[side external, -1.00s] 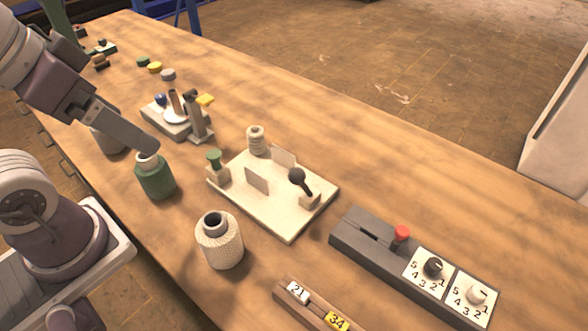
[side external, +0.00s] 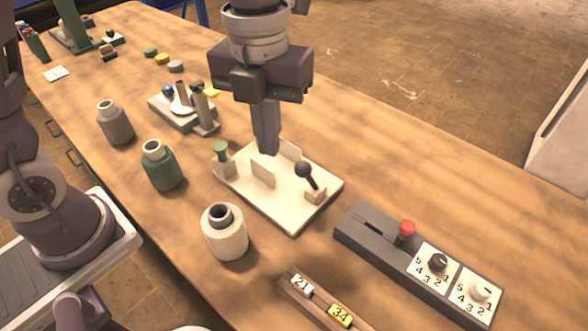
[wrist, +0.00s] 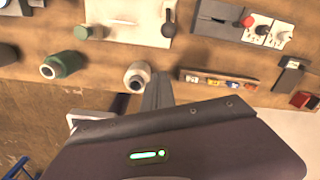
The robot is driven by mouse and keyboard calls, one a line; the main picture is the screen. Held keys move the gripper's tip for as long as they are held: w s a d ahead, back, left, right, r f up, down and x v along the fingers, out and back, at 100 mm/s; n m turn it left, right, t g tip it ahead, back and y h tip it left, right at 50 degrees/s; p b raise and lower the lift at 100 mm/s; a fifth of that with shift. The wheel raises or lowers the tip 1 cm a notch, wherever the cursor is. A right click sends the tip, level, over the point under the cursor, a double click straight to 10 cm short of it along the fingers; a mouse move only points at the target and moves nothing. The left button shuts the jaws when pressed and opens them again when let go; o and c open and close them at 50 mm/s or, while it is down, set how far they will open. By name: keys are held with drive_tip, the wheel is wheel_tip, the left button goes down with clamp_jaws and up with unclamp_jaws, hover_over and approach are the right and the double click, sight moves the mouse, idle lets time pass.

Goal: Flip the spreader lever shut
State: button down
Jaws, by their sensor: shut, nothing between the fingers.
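The spreader is a cream board (side external: 292,215) with two upright plates, a green-topped post (side external: 221,152) and a dark ball-knobbed lever (side external: 305,173) on a small block at its right side. The lever stands up, tilted toward the upper left in the side view. The lever (wrist: 168,28) and board (wrist: 125,33) also show at the top of the wrist view, with the board cut off by the edge. My gripper (side external: 267,148) is shut and empty, pointing down above the far part of the board, left of the lever and apart from it. It hides the spool there.
A white textured jar (side external: 225,235), a green jar (side external: 163,168) and a grey jar (side external: 116,125) stand left of the board. A dark control box (side external: 385,250) with a red knob lies right. A number-block rail (side external: 300,300) is in front. Bare wood lies beyond the board.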

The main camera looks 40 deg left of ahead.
sight(310, 177)
drive_tip(key=m, duration=0.1)
drive_tip(key=d, duration=0.1)
drive_tip(key=m, duration=0.1)
drive_tip(key=shift+w+d+f+m+g, duration=0.25)
drive_tip(key=shift+f+m+g, duration=0.05)
drive_tip(key=shift+f, duration=0.1)
drive_tip(key=shift+f, duration=0.1)
wheel_tip(310, 177, down, 10)
drive_tip(key=w, duration=0.1)
drive_tip(key=w+r, duration=0.1)
drive_tip(key=w, duration=0.1)
drive_tip(key=shift+w+r, duration=0.15)
drive_tip(key=shift+w, duration=0.05)
drive_tip(key=shift+r, duration=0.1)
